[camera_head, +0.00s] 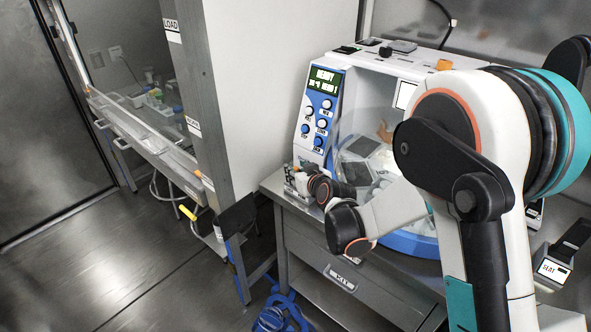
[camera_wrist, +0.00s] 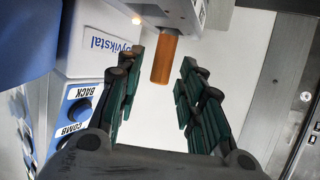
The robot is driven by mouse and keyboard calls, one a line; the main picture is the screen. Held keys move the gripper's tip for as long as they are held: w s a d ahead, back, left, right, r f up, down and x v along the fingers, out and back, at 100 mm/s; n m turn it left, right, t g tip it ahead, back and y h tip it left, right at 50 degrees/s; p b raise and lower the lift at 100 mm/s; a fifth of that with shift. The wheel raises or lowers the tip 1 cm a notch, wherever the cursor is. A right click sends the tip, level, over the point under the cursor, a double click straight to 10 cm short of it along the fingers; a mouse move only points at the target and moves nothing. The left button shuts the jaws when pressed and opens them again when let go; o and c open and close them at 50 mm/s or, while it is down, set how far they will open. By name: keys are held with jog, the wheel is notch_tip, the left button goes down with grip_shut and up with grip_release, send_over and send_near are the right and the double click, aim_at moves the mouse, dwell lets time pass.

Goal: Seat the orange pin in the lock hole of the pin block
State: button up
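The orange pin (camera_wrist: 165,58) shows in the wrist view as a short cylinder. Its upper end meets a pale grey block (camera_wrist: 178,14) that carries a partly cut-off label; I cannot tell whether this is the pin block. My gripper (camera_wrist: 160,82) is open, with its green-padded fingers on either side of the pin and a visible gap to the right finger. In the head view my gripper (camera_head: 298,180) is small and partly hidden by the wrist, near the machine's lower left corner. No lock hole is visible.
A white-and-blue machine (camera_head: 322,112) with a lit display and knobs stands on a grey bench (camera_head: 300,222). An orange piece (camera_head: 444,65) sits on its top. My arm hides part of its front. A small sign reading SEAT (camera_head: 553,270) stands at right. Open floor lies left.

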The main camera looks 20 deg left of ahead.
jog(key=p+v, duration=0.2)
jog(key=v, duration=0.8)
jog(key=shift+p, duration=0.3)
jog(key=shift+s+d, duration=0.1)
jog(key=shift+d, duration=0.1)
